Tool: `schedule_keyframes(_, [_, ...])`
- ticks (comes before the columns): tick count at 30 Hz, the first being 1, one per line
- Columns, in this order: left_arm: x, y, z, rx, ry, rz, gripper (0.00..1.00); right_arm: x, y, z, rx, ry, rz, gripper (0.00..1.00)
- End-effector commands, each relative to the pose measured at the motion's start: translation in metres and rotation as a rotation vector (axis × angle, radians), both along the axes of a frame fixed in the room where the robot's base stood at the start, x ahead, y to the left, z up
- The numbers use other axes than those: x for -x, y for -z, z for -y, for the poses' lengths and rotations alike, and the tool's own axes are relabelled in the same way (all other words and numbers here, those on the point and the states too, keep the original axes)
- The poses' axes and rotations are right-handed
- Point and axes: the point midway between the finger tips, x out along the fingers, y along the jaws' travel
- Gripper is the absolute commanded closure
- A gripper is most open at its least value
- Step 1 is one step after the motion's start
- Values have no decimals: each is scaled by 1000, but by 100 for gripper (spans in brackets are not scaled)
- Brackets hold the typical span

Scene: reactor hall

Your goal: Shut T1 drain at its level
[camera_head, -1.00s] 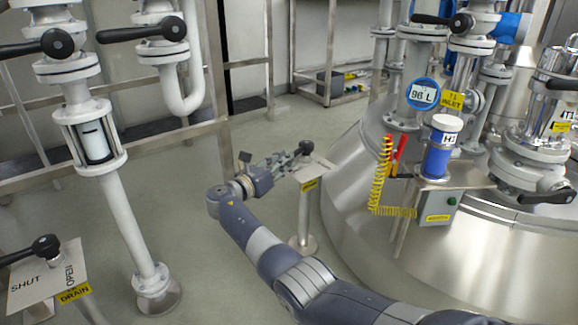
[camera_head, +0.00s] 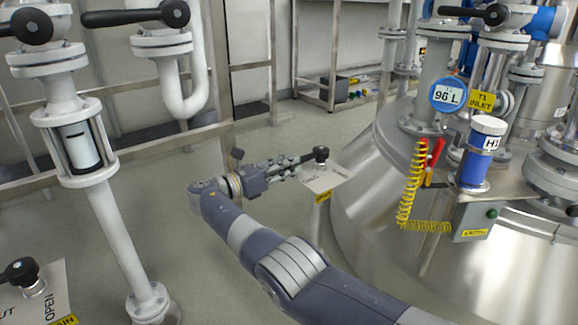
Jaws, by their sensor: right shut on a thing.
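My right gripper (camera_head: 288,167) is shut on the black-knobbed lever (camera_head: 321,154) on top of a small pedestal plate (camera_head: 326,180). The plate stands on a post beside tank T1, and the yellow label (camera_head: 322,197) on its edge is too small to read. The fingers reach in from the left and hide much of the lever. The steel tank T1 (camera_head: 385,215) is to the right, with a round blue level display (camera_head: 447,96) reading 96 L. My left gripper is not in view.
Another drain pedestal (camera_head: 48,290) with a black-knobbed lever stands at the lower left. A white pipe with a sight glass (camera_head: 80,147) rises near it. A box with a yellow coiled cord (camera_head: 408,190) and a blue canister (camera_head: 481,155) sit by the tank. Grey floor lies between.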

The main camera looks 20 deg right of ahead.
Motion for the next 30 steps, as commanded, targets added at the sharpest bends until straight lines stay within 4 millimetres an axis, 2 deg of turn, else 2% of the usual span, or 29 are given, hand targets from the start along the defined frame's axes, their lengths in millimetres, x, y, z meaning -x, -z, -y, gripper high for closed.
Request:
schedule_keyframes(3, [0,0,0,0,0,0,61,-3,-5,0,4,-8,8,100])
schedule_keyframes(4, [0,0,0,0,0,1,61,-3,-5,0,4,-8,8,76])
schedule_keyframes(6, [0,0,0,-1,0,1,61,-3,-5,0,4,-8,8,62])
schedule_keyframes(20, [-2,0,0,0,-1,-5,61,-1,-6,0,2,-3,4,61])
schedule_keyframes(26, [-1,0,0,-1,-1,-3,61,-1,-28,1,1,-3,7,61])
schedule_keyframes(30, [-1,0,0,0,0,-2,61,-2,-59,0,1,-5,10,61])
